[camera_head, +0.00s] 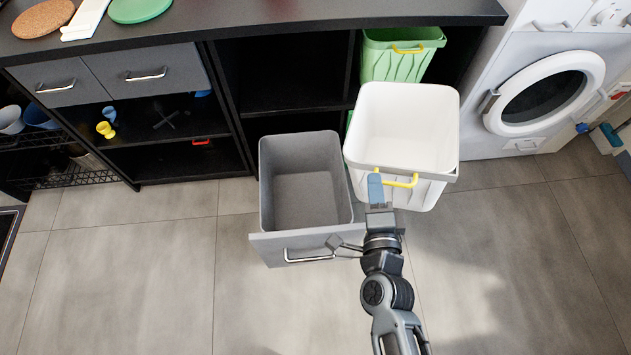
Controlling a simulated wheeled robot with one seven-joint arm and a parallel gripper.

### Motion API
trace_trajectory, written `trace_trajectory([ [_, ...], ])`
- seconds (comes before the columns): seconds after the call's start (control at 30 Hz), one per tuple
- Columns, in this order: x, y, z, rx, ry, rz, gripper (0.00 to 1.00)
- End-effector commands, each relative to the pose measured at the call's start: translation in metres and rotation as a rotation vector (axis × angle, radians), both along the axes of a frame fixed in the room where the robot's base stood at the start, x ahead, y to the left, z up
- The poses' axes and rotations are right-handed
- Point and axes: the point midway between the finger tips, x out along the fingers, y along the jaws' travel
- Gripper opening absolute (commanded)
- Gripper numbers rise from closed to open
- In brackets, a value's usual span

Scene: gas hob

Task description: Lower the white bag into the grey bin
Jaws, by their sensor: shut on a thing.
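The white bag (408,125) is a stiff, open-topped white container with a yellow handle (402,182) on its near side. It is upright or nearly so, right of the grey bin and overlapping its right edge in the picture. My gripper (376,184) is shut on the yellow handle at its left end; the fingers partly hide the grip. The grey bin (303,201) is pulled out from the black unit, open at the top and empty. Its front panel has a silver handle (308,256). I cannot tell how high the bag hangs.
A green container (398,62) with a yellow handle sits in the unit behind the bag. The black countertop (260,15) overhangs the shelves. A washing machine (545,85) stands at the right.

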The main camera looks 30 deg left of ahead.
Motion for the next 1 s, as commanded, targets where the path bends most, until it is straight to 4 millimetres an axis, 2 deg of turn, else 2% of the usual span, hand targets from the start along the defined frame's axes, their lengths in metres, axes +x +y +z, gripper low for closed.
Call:
trace_trajectory([
  [0.03, -0.006, 0.031, -0.007, 0.004, -0.002, 0.054, 0.00],
  [0.2, -0.033, 0.113, -0.009, 0.002, -0.010, 0.212, 0.00],
  [0.3, -0.050, 0.149, -0.008, 0.001, -0.015, 0.285, 0.00],
  [0.4, -0.064, 0.175, -0.007, -0.001, -0.019, 0.339, 0.00],
  [0.5, -0.072, 0.189, -0.006, -0.002, -0.023, 0.370, 0.00],
  [0.6, -0.077, 0.196, -0.007, -0.003, -0.024, 0.385, 0.00],
  [0.77, -0.077, 0.197, -0.016, -0.004, -0.023, 0.387, 0.00],
  [1.0, -0.077, 0.197, -0.038, -0.003, -0.024, 0.386, 0.00],
])
